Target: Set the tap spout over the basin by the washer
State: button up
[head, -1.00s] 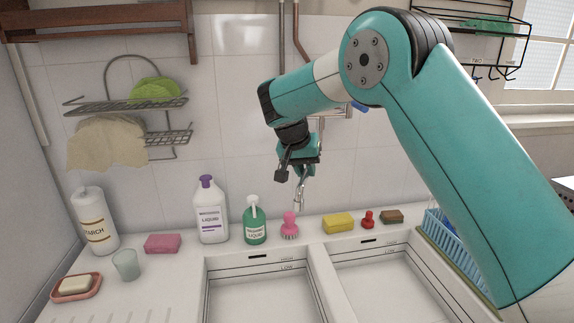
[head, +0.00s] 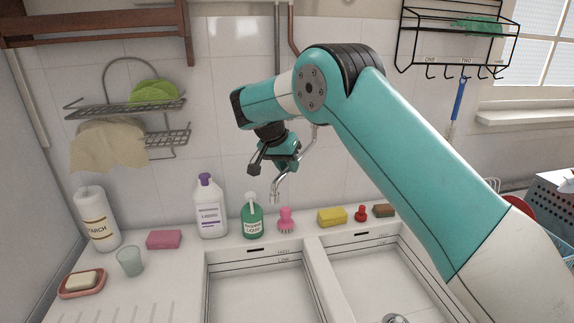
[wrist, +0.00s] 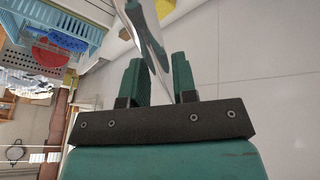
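The right basin (head: 375,258) lies beyond the divider. My arm covers part of the tap's pipework. I cannot make out a washer in these views.
Along the back ledge stand a white bottle (head: 210,212), a green bottle (head: 251,222), the pink brush (head: 286,220) and a yellow sponge (head: 332,217). A glass (head: 130,262) and soap dish (head: 82,284) are on the left counter. A wire rack (head: 455,45) hangs upper right.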

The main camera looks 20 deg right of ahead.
jog(key=shift+o, duration=1.3)
jog(key=p+v, duration=0.8)
jog(key=v, duration=0.9)
jog(key=shift+r, duration=0.2)
jog(key=shift+s+a, duration=0.15)
